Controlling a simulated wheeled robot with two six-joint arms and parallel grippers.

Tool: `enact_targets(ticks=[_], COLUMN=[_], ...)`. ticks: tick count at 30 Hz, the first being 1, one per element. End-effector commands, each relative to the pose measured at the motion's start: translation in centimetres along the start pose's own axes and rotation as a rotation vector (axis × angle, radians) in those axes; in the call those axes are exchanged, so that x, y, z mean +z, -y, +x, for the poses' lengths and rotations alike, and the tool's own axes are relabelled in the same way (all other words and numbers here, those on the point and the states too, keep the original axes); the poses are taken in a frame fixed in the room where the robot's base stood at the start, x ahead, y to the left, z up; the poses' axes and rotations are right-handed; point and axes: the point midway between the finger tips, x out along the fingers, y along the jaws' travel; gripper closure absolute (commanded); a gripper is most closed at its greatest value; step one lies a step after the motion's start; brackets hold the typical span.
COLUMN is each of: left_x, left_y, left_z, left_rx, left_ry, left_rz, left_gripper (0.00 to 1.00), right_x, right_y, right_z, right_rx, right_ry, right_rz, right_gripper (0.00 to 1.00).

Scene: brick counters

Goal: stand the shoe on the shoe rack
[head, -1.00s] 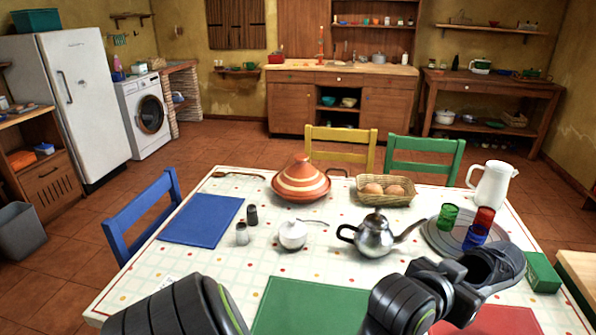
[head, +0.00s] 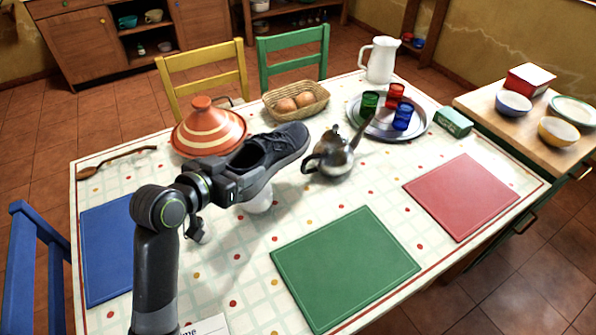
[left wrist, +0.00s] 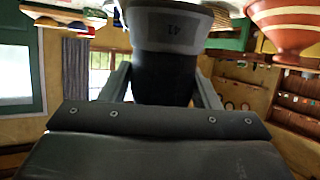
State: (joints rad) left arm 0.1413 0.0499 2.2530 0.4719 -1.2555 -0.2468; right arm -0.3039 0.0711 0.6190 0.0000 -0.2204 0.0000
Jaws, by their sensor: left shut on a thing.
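The shoe (head: 272,152) is dark grey with a lighter sole edge. In the head view it hangs above the table, its toe pointing right, between the tagine and the teapot. My left gripper (head: 236,184) is shut on its heel end. The shoe rack is in neither view. My right gripper is not in view.
A tray (head: 362,128) with cups stands right. The green mat (head: 345,268) and red mat (head: 462,196) are bare.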

Motion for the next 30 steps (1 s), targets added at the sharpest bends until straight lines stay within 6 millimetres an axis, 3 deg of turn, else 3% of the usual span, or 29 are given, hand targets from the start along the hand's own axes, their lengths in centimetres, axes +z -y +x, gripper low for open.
enact_targets(ticks=[6, 12, 17, 24, 30], left_x=[3.0, 4.8, 5.8, 9.6, 11.6], left_y=[-1.5, -2.1, -2.1, -2.0, -1.8], left_z=[1.0, 0.6, 0.3, 1.8, 2.6], left_rx=[0.252, 0.405, 0.454, 0.460, 0.459], left_ry=[0.006, 0.003, 0.000, -0.001, -0.002], left_rz=[0.106, 0.171, 0.189, 0.188, 0.192], left_gripper=[0.72, 0.72, 0.72, 0.72, 0.72], right_x=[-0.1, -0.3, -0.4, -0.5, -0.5], right_y=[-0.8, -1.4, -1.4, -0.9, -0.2], right_z=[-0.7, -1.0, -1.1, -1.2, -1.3], right_rx=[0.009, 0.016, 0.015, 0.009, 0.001], right_ry=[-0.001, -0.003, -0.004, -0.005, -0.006], right_rz=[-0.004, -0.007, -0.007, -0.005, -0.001], right_gripper=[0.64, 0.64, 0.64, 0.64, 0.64])
